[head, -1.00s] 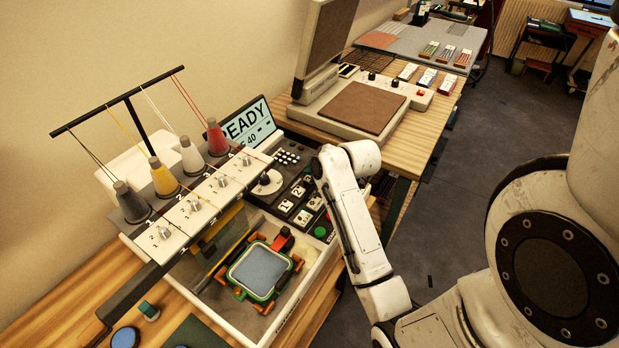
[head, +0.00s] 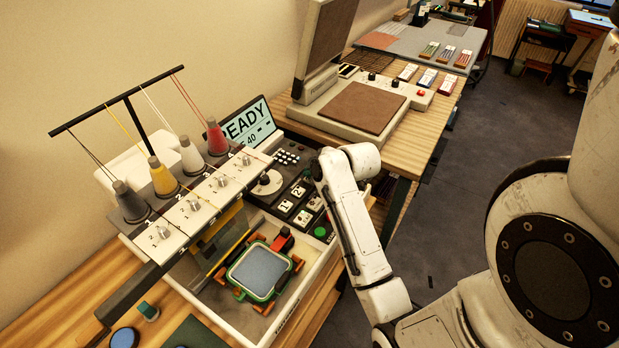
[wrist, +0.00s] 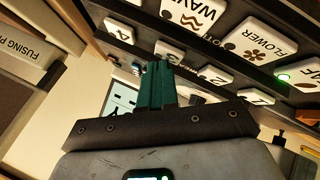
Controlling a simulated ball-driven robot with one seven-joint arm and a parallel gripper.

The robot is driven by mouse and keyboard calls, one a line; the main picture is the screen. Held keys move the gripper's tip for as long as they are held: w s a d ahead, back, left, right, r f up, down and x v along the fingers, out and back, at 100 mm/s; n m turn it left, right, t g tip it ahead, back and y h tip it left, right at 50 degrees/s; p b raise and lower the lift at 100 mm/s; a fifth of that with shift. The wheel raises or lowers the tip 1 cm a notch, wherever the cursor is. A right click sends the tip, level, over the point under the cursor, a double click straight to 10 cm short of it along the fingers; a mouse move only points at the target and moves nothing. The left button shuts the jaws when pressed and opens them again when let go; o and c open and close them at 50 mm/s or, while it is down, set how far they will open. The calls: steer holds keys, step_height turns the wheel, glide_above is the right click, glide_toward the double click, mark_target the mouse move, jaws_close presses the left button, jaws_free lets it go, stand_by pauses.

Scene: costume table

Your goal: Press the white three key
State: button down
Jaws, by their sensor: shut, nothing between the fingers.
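The white three key (wrist: 170,49) shows in the wrist view, in a row between the white four key (wrist: 119,30) and the white two key (wrist: 216,75). My gripper (wrist: 157,64) is shut and empty, its teal fingertips just below the three key in the picture. I cannot tell whether they touch it. In the head view my arm reaches over the right end of the dark key panel and my fingertips are hidden behind it. The one key (head: 285,208) and two key (head: 298,191) show there.
A row of larger white pattern keys, with the flower key (wrist: 260,43) among them, runs beside the number row. A green lit button (wrist: 283,77) is at the right. The embroidery machine's hoop (head: 260,272) and spools stand left of my arm. A heat press (head: 350,107) stands behind.

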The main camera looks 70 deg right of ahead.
steer(key=shift+f, duration=0.15)
steer(key=shift+r+p, duration=0.9)
steer(key=shift+r, duration=0.05)
step_height(320, 180, up, 6)
steer(key=p, duration=0.5)
